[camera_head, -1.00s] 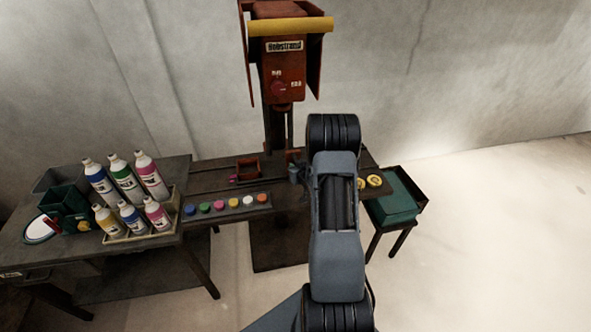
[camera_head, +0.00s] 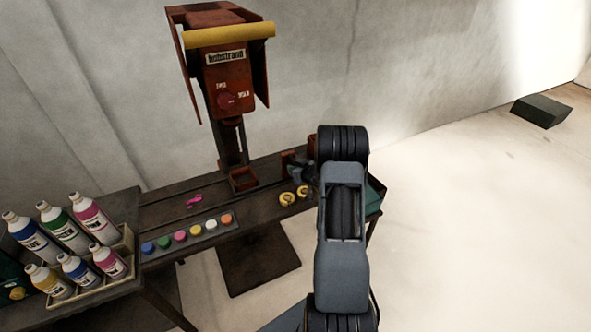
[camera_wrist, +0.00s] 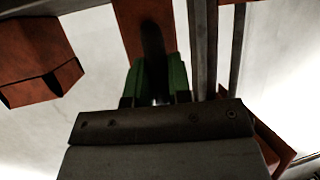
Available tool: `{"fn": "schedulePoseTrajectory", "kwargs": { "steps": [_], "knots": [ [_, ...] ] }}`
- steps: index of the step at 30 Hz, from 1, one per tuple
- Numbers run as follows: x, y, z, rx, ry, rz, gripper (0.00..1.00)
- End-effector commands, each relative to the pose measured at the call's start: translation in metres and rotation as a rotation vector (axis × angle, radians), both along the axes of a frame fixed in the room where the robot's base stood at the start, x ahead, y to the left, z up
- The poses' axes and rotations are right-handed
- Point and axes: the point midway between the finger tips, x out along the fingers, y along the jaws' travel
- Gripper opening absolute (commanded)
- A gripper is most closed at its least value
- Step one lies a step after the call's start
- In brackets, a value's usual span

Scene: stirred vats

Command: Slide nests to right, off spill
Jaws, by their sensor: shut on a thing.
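An open red-brown nest (camera_head: 243,181) sits on the dark bench below the machine's column. A second red-brown piece (camera_head: 288,163) stands to its right, beside my gripper (camera_head: 299,172). The pink spill (camera_head: 195,201) lies on the bench left of the open nest, with bare bench between them. In the wrist view my gripper (camera_wrist: 159,66) has green fingers closed on an upright red-brown plate (camera_wrist: 130,22) with a dark middle. A red-brown box (camera_wrist: 40,60), likely a nest, shows to its left. My arm hides part of the bench's right end.
The red machine (camera_head: 228,85) stands above the bench. A strip of colored paint pots (camera_head: 187,235) lies at the front edge. Two yellow rings (camera_head: 295,195) lie right of the open nest, close to my arm. Bottles (camera_head: 70,225) stand at left.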

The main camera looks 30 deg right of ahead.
Motion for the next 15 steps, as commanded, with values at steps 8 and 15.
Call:
{"fn": "schedulePoseTrajectory", "kwargs": {
  "steps": [8,15],
  "knots": [
    [-0.0015,-0.0053,0.0004,-0.001,0.000,-0.011,0.29],
    [-0.0003,-0.0023,0.0005,-0.001,-0.001,-0.006,0.44]
  ]
}}
